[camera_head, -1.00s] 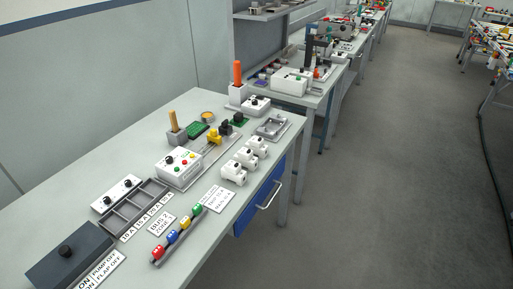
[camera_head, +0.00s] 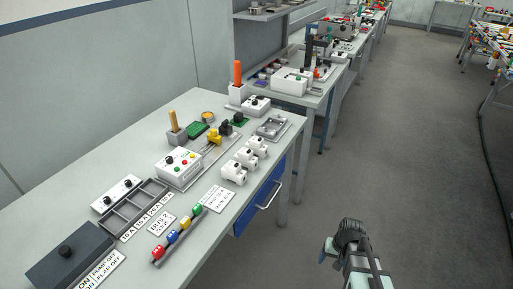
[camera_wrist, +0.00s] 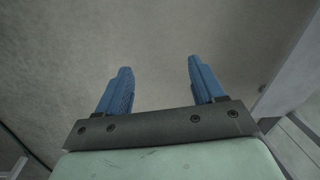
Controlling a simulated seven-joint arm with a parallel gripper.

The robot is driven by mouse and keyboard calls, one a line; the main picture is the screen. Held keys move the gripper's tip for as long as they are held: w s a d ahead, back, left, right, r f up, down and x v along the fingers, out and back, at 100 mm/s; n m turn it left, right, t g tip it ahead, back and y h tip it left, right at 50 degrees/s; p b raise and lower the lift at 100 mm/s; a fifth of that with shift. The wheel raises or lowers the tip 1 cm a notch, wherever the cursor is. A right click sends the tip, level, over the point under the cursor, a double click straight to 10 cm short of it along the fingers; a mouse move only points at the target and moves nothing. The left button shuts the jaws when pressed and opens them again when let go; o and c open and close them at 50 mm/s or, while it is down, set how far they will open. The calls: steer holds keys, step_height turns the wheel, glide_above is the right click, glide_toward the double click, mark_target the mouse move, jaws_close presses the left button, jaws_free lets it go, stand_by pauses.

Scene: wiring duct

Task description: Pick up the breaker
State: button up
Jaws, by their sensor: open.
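My gripper (camera_head: 328,249) is at the lower right of the head view, over the floor and apart from the bench. In the wrist view its two blue fingers (camera_wrist: 158,68) stand wide apart with nothing between them. Several white modules (camera_head: 245,160) sit near the bench's front edge, and small red, blue, yellow and green blocks (camera_head: 178,237) sit in a row on a rail. I cannot tell for certain which of these is the breaker. No bench object is in the wrist view.
The grey bench (camera_head: 80,185) also holds a compartment tray (camera_head: 133,210), a dark box with a knob (camera_head: 70,257), a white control box (camera_head: 178,163) and a metal tray (camera_head: 272,127). A blue drawer (camera_head: 260,200) hangs under the front edge.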

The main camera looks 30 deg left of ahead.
steer(key=w+a+r+t+y, duration=0.1)
steer(key=w+a+r+y, duration=0.2)
steer(key=w+a+r, duration=0.65)
steer(key=m+y, duration=0.9)
steer(key=m, duration=1.2)
glide_toward(253, 141)
steer(key=x, duration=0.4)
steer(key=w+x, duration=0.1)
steer(key=x, duration=0.3)
steer(key=f+x, duration=0.1)
steer(key=x, duration=0.3)
steer(key=shift+w+d, duration=0.3)
steer(key=c, duration=1.1)
